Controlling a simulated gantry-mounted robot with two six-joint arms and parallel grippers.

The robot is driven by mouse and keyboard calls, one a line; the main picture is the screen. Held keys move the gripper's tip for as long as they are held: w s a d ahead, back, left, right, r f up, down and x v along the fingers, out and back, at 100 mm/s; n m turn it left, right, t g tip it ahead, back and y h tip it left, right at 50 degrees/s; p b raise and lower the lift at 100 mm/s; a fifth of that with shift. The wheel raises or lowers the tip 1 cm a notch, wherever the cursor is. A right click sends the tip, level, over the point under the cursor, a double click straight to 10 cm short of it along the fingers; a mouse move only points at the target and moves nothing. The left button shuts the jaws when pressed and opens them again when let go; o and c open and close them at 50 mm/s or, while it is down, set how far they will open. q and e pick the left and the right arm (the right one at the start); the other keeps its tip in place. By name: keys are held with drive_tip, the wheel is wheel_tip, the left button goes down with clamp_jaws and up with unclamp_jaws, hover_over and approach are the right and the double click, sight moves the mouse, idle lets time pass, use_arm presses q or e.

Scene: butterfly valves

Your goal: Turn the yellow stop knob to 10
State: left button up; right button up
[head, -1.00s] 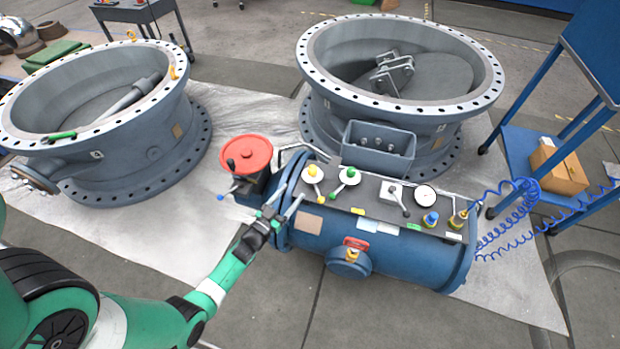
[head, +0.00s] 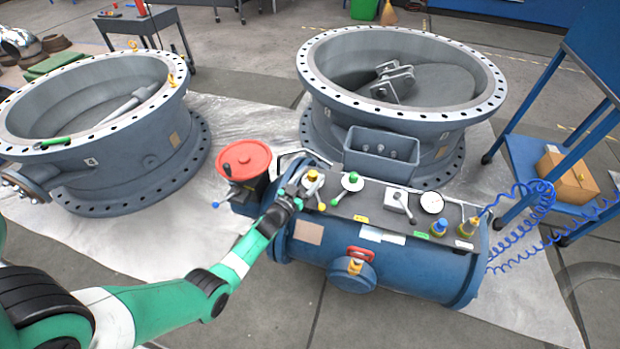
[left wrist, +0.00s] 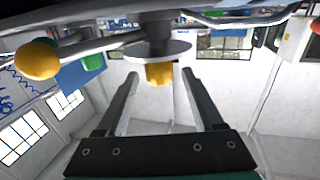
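The yellow stop knob (head: 312,176) sits on a white disc at the left end of the blue tank's dark top panel. A lever with a yellow ball end (head: 321,206) points from it toward the front. My left gripper (head: 298,184) is just left of the knob. In the left wrist view the yellow knob hub (left wrist: 159,74) and the yellow ball (left wrist: 37,60) show. The left gripper's two fingers (left wrist: 158,85) are spread apart, with the hub between or just beyond their tips; contact cannot be told. My right gripper is not in view.
A green knob (head: 352,178), a grey lever box (head: 398,200) and a gauge (head: 432,203) share the panel. A red handwheel (head: 244,160) stands left of the gripper. The blue tank (head: 400,262) lies below, and a large flanged valve (head: 400,120) stands behind.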

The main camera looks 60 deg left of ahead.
use_arm(q)
clamp_jaws()
drive_tip(key=shift+s+a+r+m+t+h+p, duration=0.1)
drive_tip(key=shift+a+r+m+t+h+p, duration=0.15)
drive_tip(key=shift+m+t+h+p, duration=0.7)
drive_tip(key=shift+a+f+g+h, duration=0.1)
drive_tip(key=shift+g+h, duration=0.15)
drive_tip(key=shift+h, duration=0.2)
drive_tip(key=m+h, duration=0.1)
drive_tip(key=m+h+b, duration=0.1)
drive_tip(key=shift+a+f+t+h, duration=0.1)
drive_tip(key=shift+f+t+h, duration=0.2)
drive_tip(key=shift+t, duration=0.1)
drive_tip(key=shift+m+h+b, duration=0.25)
drive_tip(key=shift+h+b, duration=0.2)
drive_tip(key=shift+h, duration=0.05)
drive_tip(key=shift+r+h, duration=0.15)
drive_tip(key=shift+h, duration=0.15)
drive_tip(key=shift+o, duration=0.3)
unclamp_jaws()
